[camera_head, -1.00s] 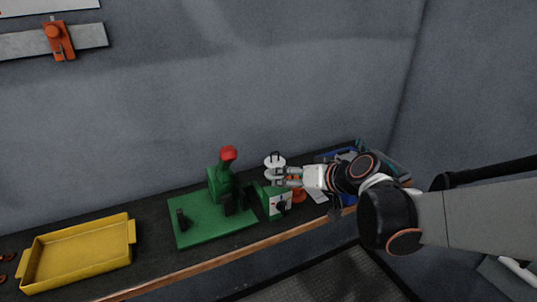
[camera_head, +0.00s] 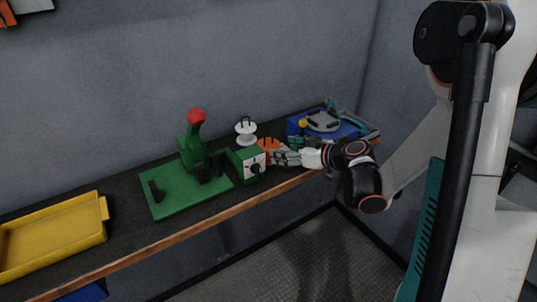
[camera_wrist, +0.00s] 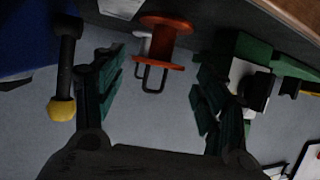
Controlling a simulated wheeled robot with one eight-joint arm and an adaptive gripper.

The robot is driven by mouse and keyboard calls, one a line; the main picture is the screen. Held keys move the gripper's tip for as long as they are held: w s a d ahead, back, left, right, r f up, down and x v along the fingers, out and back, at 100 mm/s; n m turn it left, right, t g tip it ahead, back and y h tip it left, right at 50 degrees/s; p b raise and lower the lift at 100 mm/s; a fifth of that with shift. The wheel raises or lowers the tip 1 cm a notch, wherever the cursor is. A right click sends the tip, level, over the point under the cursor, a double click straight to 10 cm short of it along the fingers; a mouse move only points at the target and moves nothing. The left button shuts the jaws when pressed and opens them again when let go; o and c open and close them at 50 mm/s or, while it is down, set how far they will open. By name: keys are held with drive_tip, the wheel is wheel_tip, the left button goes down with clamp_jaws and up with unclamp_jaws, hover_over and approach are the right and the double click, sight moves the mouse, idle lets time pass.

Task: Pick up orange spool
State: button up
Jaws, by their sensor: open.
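The orange spool (camera_wrist: 165,40) shows in the wrist view ahead of my open gripper (camera_wrist: 158,95), between the two fingers and a little beyond their tips. A dark wire loop hangs from the spool. In the head view the orange spool (camera_head: 268,146) is on the bench, partly hidden by my gripper (camera_head: 277,156), which reaches in from the right at bench height. No contact between fingers and spool is visible.
A green machine with a red knob (camera_head: 196,115) and a green box (camera_head: 247,165) stand left of the spool. A white spool (camera_head: 245,130) stands behind. A blue box (camera_head: 344,127) is to the right, and a yellow tray (camera_head: 52,237) is at the far left.

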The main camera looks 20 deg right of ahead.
sight(268, 146)
drive_tip(key=b+x, duration=0.2)
drive_tip(key=x, duration=0.6)
drive_tip(key=shift+w+a+f, duration=0.1)
drive_tip(key=shift+w+f, duration=0.05)
drive_tip(key=c, duration=0.7)
